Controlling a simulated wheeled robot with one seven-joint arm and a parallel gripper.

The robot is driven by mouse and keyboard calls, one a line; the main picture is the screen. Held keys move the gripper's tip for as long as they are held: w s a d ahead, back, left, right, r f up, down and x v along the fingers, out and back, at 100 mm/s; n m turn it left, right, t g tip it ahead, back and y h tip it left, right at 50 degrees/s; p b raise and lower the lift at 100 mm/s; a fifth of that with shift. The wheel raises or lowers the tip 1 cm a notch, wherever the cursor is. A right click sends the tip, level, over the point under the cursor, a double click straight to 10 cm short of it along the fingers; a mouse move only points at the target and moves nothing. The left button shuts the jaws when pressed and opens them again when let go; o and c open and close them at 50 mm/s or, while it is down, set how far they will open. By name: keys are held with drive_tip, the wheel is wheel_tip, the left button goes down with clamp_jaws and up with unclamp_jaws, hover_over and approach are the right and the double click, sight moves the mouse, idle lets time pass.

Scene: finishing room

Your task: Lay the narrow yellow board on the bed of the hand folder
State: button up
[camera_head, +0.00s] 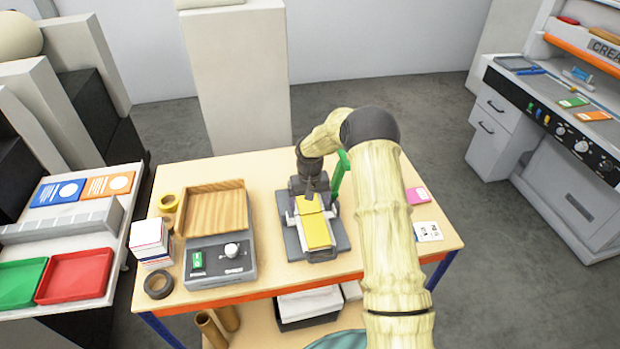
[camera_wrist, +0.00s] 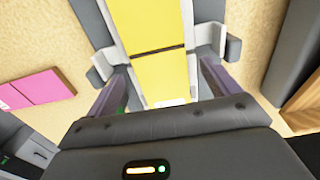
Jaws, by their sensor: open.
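The narrow yellow board (camera_head: 317,232) lies flat along the bed of the grey hand folder (camera_head: 340,238) in the middle of the table. A dark line crosses the board in the wrist view (camera_wrist: 157,25), and I cannot tell whether it is a crease or a gap. My gripper (camera_head: 309,193) is over the far end of the board. In the wrist view my open gripper (camera_wrist: 164,72) has one finger on each side of the yellow strip, with space between. Whether the fingertips touch the folder is unclear.
A pink card (camera_head: 418,196) and a white card (camera_head: 428,231) lie right.

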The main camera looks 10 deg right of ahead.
wheel_tip(320, 180, up, 16)
drive_tip(key=b, duration=0.4)
drive_tip(key=shift+s, duration=0.1)
idle(0.6)
drive_tip(key=s+f+t, duration=0.1)
drive_tip(key=s+t, duration=0.1)
drive_tip(key=s, duration=2.7)
drive_tip(key=shift+f+t, duration=0.15)
drive_tip(key=shift+t, duration=0.15)
